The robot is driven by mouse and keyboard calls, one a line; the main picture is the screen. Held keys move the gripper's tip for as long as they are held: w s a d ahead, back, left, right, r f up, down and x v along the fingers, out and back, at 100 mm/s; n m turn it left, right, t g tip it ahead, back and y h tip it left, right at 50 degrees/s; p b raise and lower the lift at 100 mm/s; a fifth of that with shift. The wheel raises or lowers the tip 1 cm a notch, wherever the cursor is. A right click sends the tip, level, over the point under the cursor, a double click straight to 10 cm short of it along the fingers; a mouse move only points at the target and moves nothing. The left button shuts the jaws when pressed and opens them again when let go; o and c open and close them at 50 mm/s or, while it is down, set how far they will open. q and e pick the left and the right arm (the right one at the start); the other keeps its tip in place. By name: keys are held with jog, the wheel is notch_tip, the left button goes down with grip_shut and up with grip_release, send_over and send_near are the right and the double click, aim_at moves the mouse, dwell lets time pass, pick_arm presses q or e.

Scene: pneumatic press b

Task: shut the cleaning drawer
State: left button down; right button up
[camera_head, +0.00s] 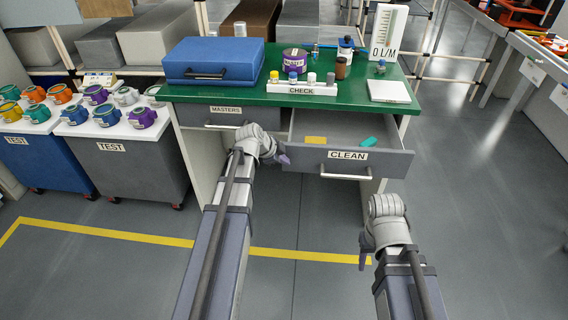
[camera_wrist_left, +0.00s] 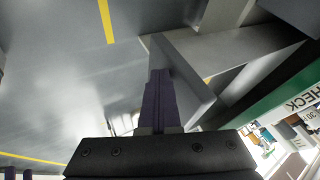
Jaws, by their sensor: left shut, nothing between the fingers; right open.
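The cleaning drawer, labelled CLEAN (camera_head: 395,164), stands pulled out of the green-topped bench on the right, with a yellow item (camera_head: 316,140) and a teal item (camera_head: 369,141) inside. Its bar handle (camera_head: 345,176) is on the grey front. My left gripper (camera_head: 284,160) is shut and empty, close to the left end of the drawer front. In the left wrist view its shut fingers (camera_wrist_left: 158,100) lie beside the drawer front (camera_wrist_left: 184,75); I cannot tell whether they touch it. My right gripper (camera_head: 363,260) is open, pointing down, in front of and below the drawer.
The MASTERS drawer (camera_head: 225,117) beside it is closed. The bench top (camera_head: 245,94) holds a blue case (camera_head: 213,60), a CHECK rack (camera_head: 301,88) and small bottles. TEST carts (camera_head: 130,162) stand at left. The floor right of the bench is clear.

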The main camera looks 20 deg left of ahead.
pick_arm(q)
jog(key=w+a, duration=0.2)
jog(key=w, duration=0.6)
jog(key=w+a, duration=0.3)
jog(key=w, duration=0.6)
jog(key=shift+w, duration=0.3)
jog(key=shift+s, duration=0.1)
